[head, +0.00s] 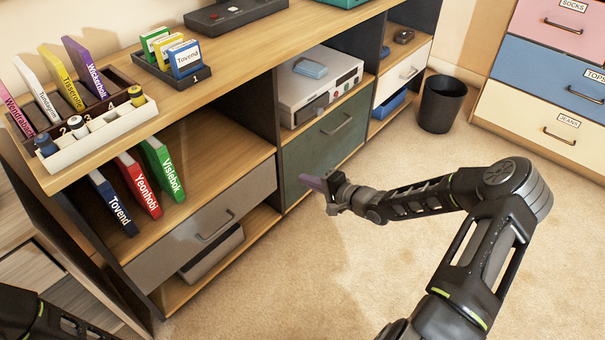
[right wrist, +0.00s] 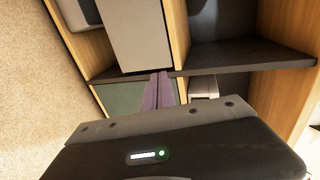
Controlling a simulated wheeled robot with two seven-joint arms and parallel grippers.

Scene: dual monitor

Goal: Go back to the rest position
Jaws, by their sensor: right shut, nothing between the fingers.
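My right gripper (head: 314,184) is in front of the green drawer (head: 325,137) of the wooden shelf unit, above the carpet. Its purple fingers are together with nothing between them; they also show in the right wrist view (right wrist: 162,90). My right arm reaches in from the lower right of the head view. Part of my left arm shows at the lower left corner of the head view. My left gripper is outside the frames.
The shelf unit (head: 240,68) holds books, small boxes, a white rack (head: 95,140) and a white console (head: 315,82). A dark bin (head: 441,104) stands by a coloured dresser (head: 550,85). The carpet (head: 285,265) between is clear.

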